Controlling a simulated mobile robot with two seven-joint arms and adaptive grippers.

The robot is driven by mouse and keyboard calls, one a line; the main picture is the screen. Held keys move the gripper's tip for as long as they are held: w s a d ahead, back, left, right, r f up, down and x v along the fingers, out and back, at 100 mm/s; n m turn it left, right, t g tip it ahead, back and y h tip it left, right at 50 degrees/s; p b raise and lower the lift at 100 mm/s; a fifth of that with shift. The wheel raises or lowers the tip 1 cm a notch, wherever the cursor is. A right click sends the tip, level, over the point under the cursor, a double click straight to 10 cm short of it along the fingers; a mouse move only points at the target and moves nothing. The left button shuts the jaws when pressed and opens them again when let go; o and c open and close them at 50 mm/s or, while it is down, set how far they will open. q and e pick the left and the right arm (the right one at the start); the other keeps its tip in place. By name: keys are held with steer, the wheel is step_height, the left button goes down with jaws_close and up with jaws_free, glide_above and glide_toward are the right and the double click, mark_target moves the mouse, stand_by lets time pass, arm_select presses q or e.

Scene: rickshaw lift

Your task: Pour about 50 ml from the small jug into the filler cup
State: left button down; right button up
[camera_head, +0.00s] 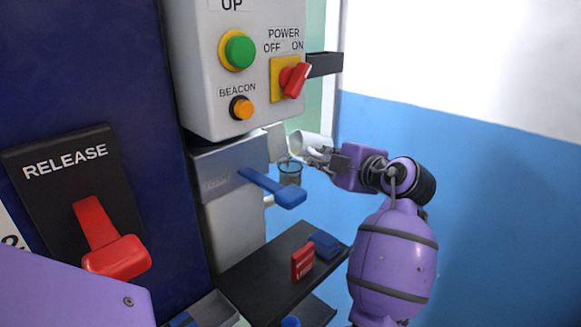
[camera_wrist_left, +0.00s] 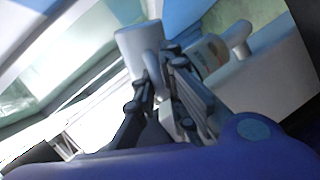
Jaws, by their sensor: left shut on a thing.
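My left gripper (camera_head: 322,156) is shut on the small jug (camera_head: 306,144), a white vessel, beside the grey machine housing. The jug looks tilted, with its mouth end toward the left. I cannot tell whether any liquid is flowing. My right gripper is not in view.
A blue lever (camera_head: 272,187) sticks out just below the cup. A dark shelf (camera_head: 258,272) below holds a red box (camera_head: 302,262) and a blue item (camera_head: 324,244). The control box (camera_head: 250,100) overhangs above. The space right of my arm is clear up to the wall.

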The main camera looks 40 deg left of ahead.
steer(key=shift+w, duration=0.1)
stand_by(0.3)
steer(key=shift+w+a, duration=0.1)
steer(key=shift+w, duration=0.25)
arm_select(q)
steer(key=shift+n+b, duration=0.3)
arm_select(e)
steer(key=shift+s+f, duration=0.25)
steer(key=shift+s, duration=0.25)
arm_select(q)
steer(key=shift+s+r+b, duration=0.1)
steer(key=shift+r+b, duration=0.1)
steer(key=shift+b, duration=0.1)
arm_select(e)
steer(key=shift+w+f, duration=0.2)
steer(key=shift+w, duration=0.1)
arm_select(q)
steer(key=shift+n+t, duration=0.3)
steer(key=shift+n, duration=0.1)
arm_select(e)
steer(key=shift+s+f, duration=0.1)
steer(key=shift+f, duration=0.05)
